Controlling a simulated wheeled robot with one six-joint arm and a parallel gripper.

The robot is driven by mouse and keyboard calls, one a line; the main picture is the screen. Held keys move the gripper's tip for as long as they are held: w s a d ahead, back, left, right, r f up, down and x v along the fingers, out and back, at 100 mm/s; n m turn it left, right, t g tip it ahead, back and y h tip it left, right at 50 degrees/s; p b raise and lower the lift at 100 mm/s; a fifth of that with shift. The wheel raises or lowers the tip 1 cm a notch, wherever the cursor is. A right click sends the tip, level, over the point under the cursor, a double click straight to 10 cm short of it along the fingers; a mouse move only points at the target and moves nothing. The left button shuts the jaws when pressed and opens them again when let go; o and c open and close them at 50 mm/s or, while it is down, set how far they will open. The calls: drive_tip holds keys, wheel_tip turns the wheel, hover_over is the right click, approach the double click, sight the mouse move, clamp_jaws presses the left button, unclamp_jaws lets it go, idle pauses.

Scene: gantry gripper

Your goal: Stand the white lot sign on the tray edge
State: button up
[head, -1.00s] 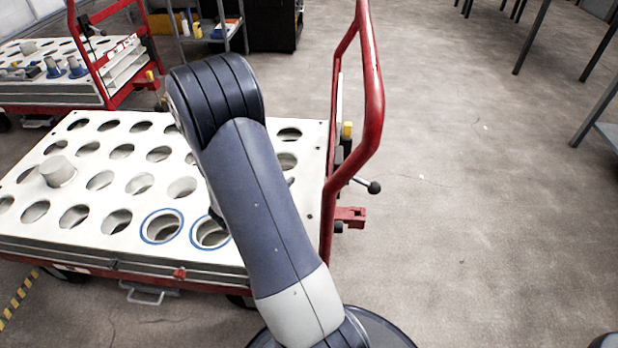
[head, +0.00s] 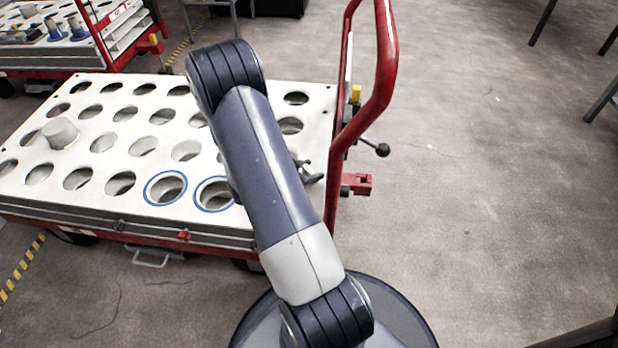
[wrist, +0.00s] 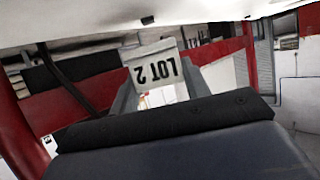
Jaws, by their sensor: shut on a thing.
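The white lot sign (wrist: 160,64) shows in the wrist view with black "LOT 2" lettering that appears upside down. My gripper (wrist: 158,84) is shut on it, with grey fingers on both sides. The sign's end lies close to a white surface at the top of that view; I cannot tell whether they touch. The white tray (head: 110,150) with round holes shows at the left in the head view. My arm covers part of its right side.
A red cart handle (head: 378,95) rises at the tray's right end, close to my arm, with a black-knobbed lever (head: 381,149). A pale cylinder (head: 60,132) stands on the tray. Another cart (head: 85,55) is behind. The floor to the right is open.

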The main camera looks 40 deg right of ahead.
drive_tip(key=shift+f+b, duration=0.4)
drive_tip(key=shift+f, duration=0.95)
drive_tip(key=shift+f, duration=0.15)
drive_tip(key=o, duration=1)
drive_tip(key=shift+c, duration=0.2)
drive_tip(key=shift+r, duration=0.25)
drive_tip(key=p+v, duration=0.3)
drive_tip(key=v, duration=0.9)
drive_tip(key=shift+p, duration=0.35)
